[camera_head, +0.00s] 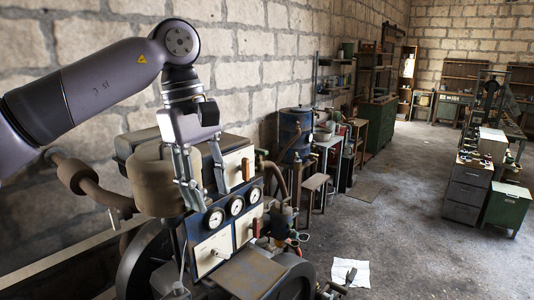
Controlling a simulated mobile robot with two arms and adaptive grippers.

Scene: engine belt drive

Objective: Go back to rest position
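My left gripper (206,196) hangs from my grey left arm and points down in front of the engine. Its two fingers are spread with a gap between them, and I see nothing held there. The engine (225,240) has a blue panel with several round gauges (215,218) just right of the fingers. A brown cylinder (155,178) is behind and left of the gripper. A dark wheel (135,265) shows low at the left, partly hidden. I cannot make out a belt clearly. I cannot tell whether a finger touches the engine. My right gripper is out of view.
A brick wall (245,75) runs close behind the engine. A blue barrel (295,130), a wooden stool (315,187) and shelves stand along it. Grey drawers (466,190) and a green cabinet (507,207) stand at the right.

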